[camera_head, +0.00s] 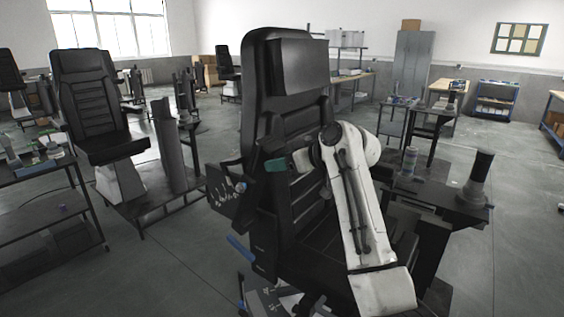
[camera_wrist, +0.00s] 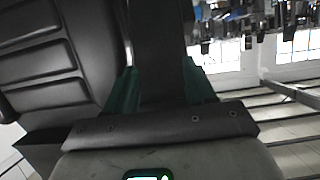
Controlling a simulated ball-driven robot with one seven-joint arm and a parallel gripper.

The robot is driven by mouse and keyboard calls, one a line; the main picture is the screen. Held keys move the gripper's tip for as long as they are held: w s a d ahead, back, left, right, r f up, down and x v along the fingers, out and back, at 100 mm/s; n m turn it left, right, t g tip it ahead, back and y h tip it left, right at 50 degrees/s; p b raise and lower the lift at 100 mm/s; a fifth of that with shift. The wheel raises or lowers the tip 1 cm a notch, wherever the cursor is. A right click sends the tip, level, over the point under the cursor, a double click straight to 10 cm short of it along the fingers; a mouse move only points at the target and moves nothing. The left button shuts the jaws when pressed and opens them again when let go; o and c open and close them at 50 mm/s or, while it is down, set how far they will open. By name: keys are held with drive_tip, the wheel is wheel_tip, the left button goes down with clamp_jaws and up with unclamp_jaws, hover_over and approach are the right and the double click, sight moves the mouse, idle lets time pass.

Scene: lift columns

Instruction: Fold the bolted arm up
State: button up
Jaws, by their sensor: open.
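The black padded chair (camera_head: 262,90) stands before me, its backrest upright. My gripper (camera_head: 276,165), with green fingertips, is at the left side of the backrest, at the end of my white arm. In the wrist view my gripper (camera_wrist: 163,85) is open, with one green finger on each side of a dark bar (camera_wrist: 160,40). The bar appears to be the chair's bolted arm; its joint is hidden. I cannot tell whether the fingers touch it. The backrest (camera_wrist: 60,55) fills the left of the wrist view.
A dark panel with white marks (camera_head: 226,190) sits left of the chair. Another black chair (camera_head: 95,100) stands further left, and a bench (camera_head: 40,175) is at the left edge. A dark table with a cylinder (camera_head: 478,180) is at the right.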

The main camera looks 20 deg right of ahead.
drive_tip(key=o, duration=0.7)
drive_tip(key=shift+s, duration=0.1)
drive_tip(key=b+v, duration=0.2)
drive_tip(key=v, duration=0.8)
drive_tip(key=shift+s+d+b, duration=0.2)
drive_tip(key=shift+s+b, duration=0.05)
drive_tip(key=shift+b, duration=0.1)
